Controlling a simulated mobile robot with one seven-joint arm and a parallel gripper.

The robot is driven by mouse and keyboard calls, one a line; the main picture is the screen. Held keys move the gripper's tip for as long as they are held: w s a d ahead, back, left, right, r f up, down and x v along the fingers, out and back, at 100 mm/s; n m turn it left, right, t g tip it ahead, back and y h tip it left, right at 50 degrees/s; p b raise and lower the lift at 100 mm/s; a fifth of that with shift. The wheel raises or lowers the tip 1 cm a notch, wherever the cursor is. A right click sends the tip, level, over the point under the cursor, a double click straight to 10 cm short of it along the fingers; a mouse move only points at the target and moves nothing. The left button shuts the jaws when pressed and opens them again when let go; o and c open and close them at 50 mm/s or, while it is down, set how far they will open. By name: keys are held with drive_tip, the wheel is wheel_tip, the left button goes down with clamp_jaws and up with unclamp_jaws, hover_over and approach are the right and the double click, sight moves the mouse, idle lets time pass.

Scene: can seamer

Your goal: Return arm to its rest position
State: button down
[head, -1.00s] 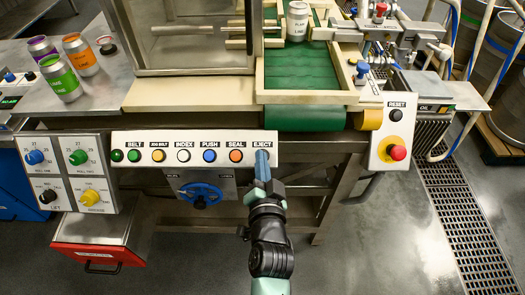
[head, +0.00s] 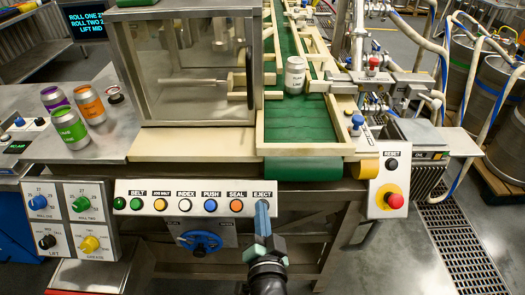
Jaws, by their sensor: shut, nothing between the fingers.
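My arm reaches in from the bottom centre of the head view. My gripper (head: 262,217) is in front of the button panel (head: 135,204), at its right end. Its blue fingers are closed together and hold nothing. They cover the spot just below the EJECT label, so the button there is hidden. I cannot tell whether the fingertips touch the panel.
A control box with a red stop button (head: 394,200) is to the right. A can (head: 294,75) stands on the green belt (head: 287,123). Open floor (head: 400,265) lies lower right.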

wheel_tip(320, 180, up, 34)
drive_tip(key=w+n+t+p, duration=0.2)
drive_tip(key=n+t+p, duration=0.1)
drive_tip(key=n+t, duration=0.2)
drive_tip(key=s+r+t+p, duration=0.1)
drive_tip(key=s+r+t, duration=0.1)
drive_tip(key=s+r, duration=0.3)
drive_tip(key=s+r+n+t+p, duration=0.1)
drive_tip(key=s+r, duration=0.3)
drive_tip(key=r, duration=0.8)
drive_tip(key=s+r+n+t+h+p, duration=0.1)
drive_tip(key=s+r+t, duration=0.1)
drive_tip(key=s+r, duration=0.3)
wheel_tip(320, 180, up, 4)
drive_tip(key=shift+s+f+t, duration=0.1)
drive_tip(key=shift+s+t, duration=0.2)
drive_tip(key=shift+t, duration=0.1)
drive_tip(key=shift+d, duration=0.1)
